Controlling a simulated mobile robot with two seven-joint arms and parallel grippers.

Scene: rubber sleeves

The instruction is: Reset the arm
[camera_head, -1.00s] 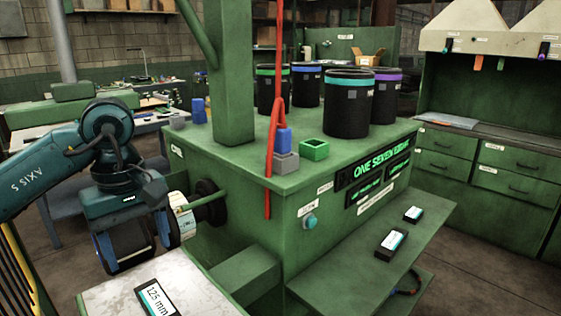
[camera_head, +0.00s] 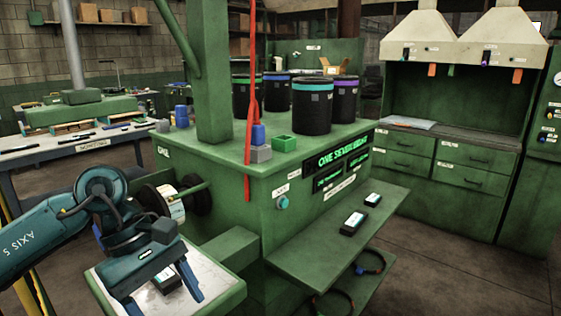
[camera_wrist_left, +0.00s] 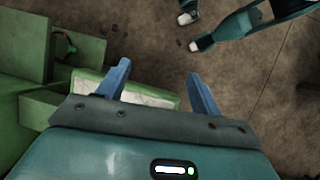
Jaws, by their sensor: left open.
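My left gripper (camera_head: 160,294) is at the lower left of the head view, pointing down over a white-topped stand (camera_head: 112,282). Its blue fingers are apart with nothing between them. The left wrist view shows the open, empty fingers (camera_wrist_left: 157,76) over the stand's edge and the floor. A cylinder with a pale printed band (camera_head: 170,204) sits on a shaft at the machine's left side, behind and apart from the gripper. A black labelled device (camera_head: 165,280) lies on the stand, partly hidden by the gripper. My right gripper does not show clearly.
The green machine (camera_head: 225,165) stands right of the arm, carrying black drums (camera_head: 312,105), small blocks and a red hanging strip (camera_head: 250,110). Its front shelf (camera_head: 330,245) holds two black devices. Teal parts (camera_wrist_left: 250,20) show at the wrist view's top right.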

